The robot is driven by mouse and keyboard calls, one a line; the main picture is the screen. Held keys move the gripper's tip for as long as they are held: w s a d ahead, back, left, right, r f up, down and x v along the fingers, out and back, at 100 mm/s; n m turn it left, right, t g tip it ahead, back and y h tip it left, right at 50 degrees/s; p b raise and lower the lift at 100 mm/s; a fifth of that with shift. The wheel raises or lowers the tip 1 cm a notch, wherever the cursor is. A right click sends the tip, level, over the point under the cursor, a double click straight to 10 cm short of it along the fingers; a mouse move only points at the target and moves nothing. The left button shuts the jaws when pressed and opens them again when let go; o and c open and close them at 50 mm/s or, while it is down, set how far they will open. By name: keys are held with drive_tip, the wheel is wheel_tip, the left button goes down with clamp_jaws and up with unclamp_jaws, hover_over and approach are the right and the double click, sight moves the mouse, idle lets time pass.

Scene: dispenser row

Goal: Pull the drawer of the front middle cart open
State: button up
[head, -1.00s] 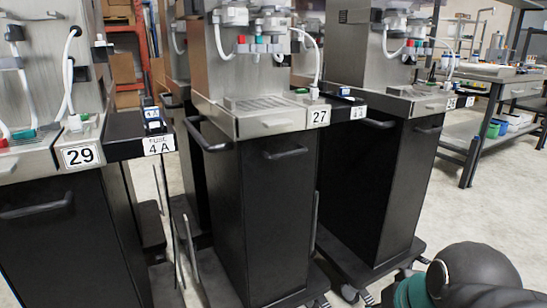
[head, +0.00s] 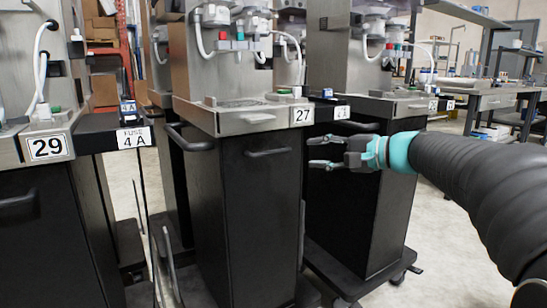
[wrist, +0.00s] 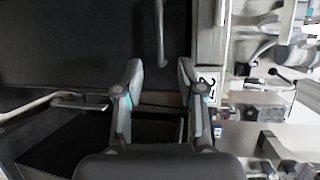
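The front middle cart (head: 240,220) is the one labelled 27, with a black body under a steel top. A bar handle (head: 268,153) runs across its upper black front; a steel front (head: 262,121) with a small pull is above it. In the wrist view the black handle (wrist: 161,35) lies ahead of my gripper, in line with the gap between the fingers. My gripper (head: 312,152) is open and empty, to the right of the handle at about its height, apart from it. The black front looks closed.
Cart 29 (head: 80,240) stands at the left, and another black cart (head: 350,205) stands behind my gripper at the right. A side handle (head: 188,138) sticks out at the middle cart's left. A workbench (head: 495,100) is at the back right. Bare floor (head: 450,255) shows at right.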

sight(275, 153)
drive_tip(key=x, duration=1.3)
drive_tip(key=shift+a+f, duration=0.1)
clamp_jaws()
